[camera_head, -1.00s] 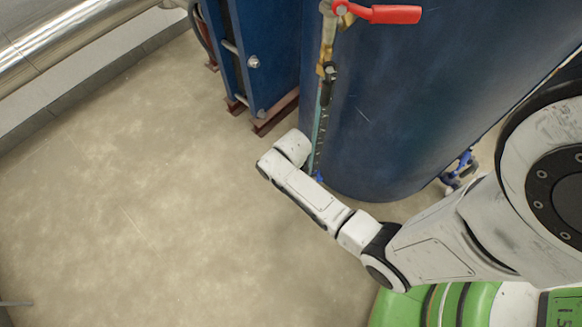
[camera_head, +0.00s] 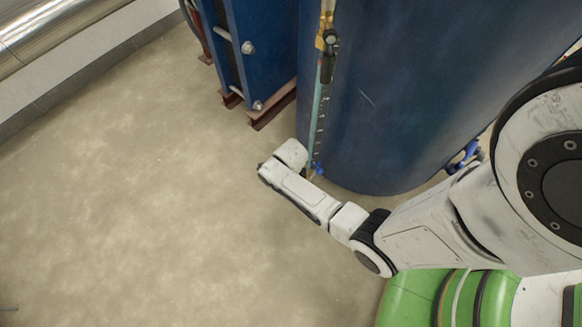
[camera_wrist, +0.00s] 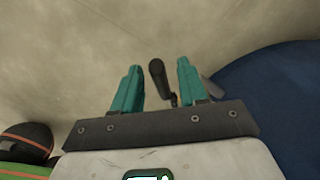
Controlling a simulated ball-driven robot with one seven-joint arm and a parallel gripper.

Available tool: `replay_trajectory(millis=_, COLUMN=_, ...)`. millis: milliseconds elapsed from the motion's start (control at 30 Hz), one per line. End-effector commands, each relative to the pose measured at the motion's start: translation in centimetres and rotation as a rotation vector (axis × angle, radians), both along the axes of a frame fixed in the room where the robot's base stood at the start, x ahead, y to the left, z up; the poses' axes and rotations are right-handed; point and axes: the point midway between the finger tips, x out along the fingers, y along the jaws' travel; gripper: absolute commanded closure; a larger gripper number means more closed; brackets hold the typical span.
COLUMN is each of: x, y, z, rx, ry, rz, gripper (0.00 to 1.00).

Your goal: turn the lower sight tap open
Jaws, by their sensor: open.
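The lower sight tap shows in the wrist view as a black lever (camera_wrist: 156,74) standing between the teal fingers of my gripper (camera_wrist: 160,68). The fingers are open, one on each side of the lever, with a gap on both sides. In the head view the sight glass (camera_head: 318,122) runs down the blue tank's side from an upper tap with a black lever (camera_head: 329,64).
The blue tank (camera_head: 400,95) stands close beside my arm; its edge also shows at right in the wrist view (camera_wrist: 280,105). A blue frame (camera_head: 265,45) on red-brown feet stands at its left. A blue-handled valve (camera_head: 463,155) is low at right.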

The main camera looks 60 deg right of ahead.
Motion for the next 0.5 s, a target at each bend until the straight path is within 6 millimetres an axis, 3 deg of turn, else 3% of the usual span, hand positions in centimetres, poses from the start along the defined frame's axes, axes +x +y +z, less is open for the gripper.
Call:
replay_trajectory(millis=300, x=0.01, y=0.00, z=-0.23, rx=0.000, ry=0.000, rz=0.000, gripper=0.57)
replay_trajectory(millis=500, x=0.01, y=0.00, z=-0.23, rx=0.000, ry=0.000, rz=0.000, gripper=0.76)
